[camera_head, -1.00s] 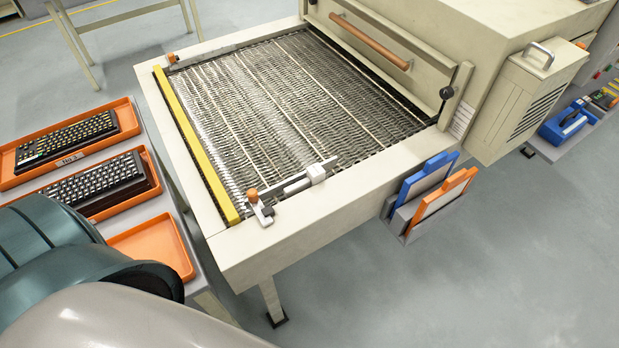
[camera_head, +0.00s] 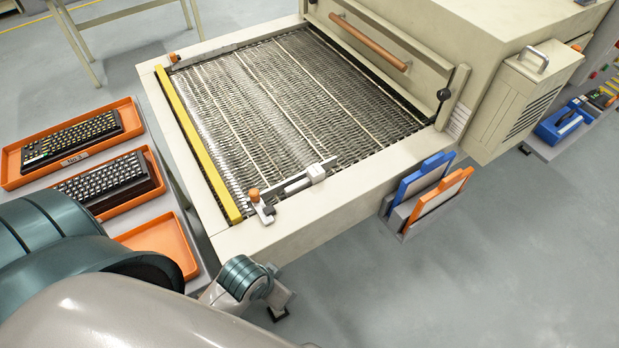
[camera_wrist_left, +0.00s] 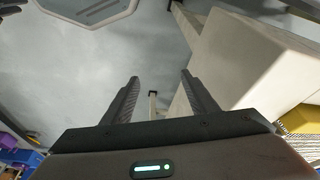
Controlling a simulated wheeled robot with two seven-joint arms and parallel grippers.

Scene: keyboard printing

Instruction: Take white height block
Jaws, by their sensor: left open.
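A small white block (camera_head: 316,173) sits on a metal gauge bar (camera_head: 290,187) at the near side of the machine's mesh belt. It looks like the white height block. The bar has an orange knob at its left end. My left gripper (camera_wrist_left: 160,88) is open and empty in the left wrist view, with its two dark fingers apart over grey floor. The white block is not seen in the wrist view. My right gripper is not in view.
The belt machine's cream frame (camera_head: 300,218) stands between my arm and the mesh. A yellow bar (camera_head: 195,143) lines its left edge. Orange trays with keyboards (camera_head: 105,180) are at left. A holder with blue and orange panels (camera_head: 440,200) hangs on the near side.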

